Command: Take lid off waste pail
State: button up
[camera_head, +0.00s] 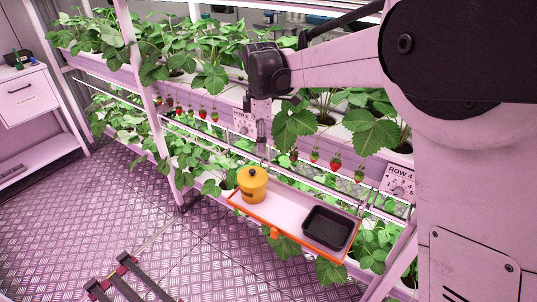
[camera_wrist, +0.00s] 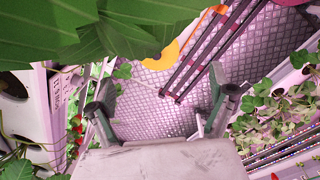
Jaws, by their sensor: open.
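The waste pail (camera_head: 253,191) is a small yellow-orange pail standing upright at the left end of a tray (camera_head: 287,217). Its yellow lid (camera_head: 252,174), with a dark knob on top, sits on it. My gripper (camera_head: 262,152) hangs above the tray, apart from the lid, among the strawberry plants. In the wrist view my gripper (camera_wrist: 158,112) is open, with nothing between its fingers but the floor behind. A yellow curved piece (camera_wrist: 163,57), likely the pail, shows there partly hidden by large leaves.
A black bin (camera_head: 328,228) sits at the right end of the orange-edged tray. Leaves and hanging strawberries (camera_head: 335,162) crowd the rack close to my gripper. Dark rails (camera_head: 130,280) run on the floor. A white cabinet (camera_head: 27,95) stands at the far left.

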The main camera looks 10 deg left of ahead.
aim_at(252, 172)
jog(key=shift+n, duration=0.7)
jog(key=a+f, duration=0.1)
jog(key=f, duration=0.2)
jog(key=w+a+f, duration=0.1)
jog(key=f, duration=0.3)
jog(key=a+f, duration=0.1)
jog(key=f, duration=0.2)
jog(key=shift+w+f, duration=0.15)
jog(key=shift+f, duration=0.25)
jog(key=shift+a+f, duration=0.15)
jog(key=shift+f, duration=1.2)
jog(key=shift+a+f, duration=0.15)
jog(key=shift+f, duration=1.15)
jog(key=c, duration=1.4)
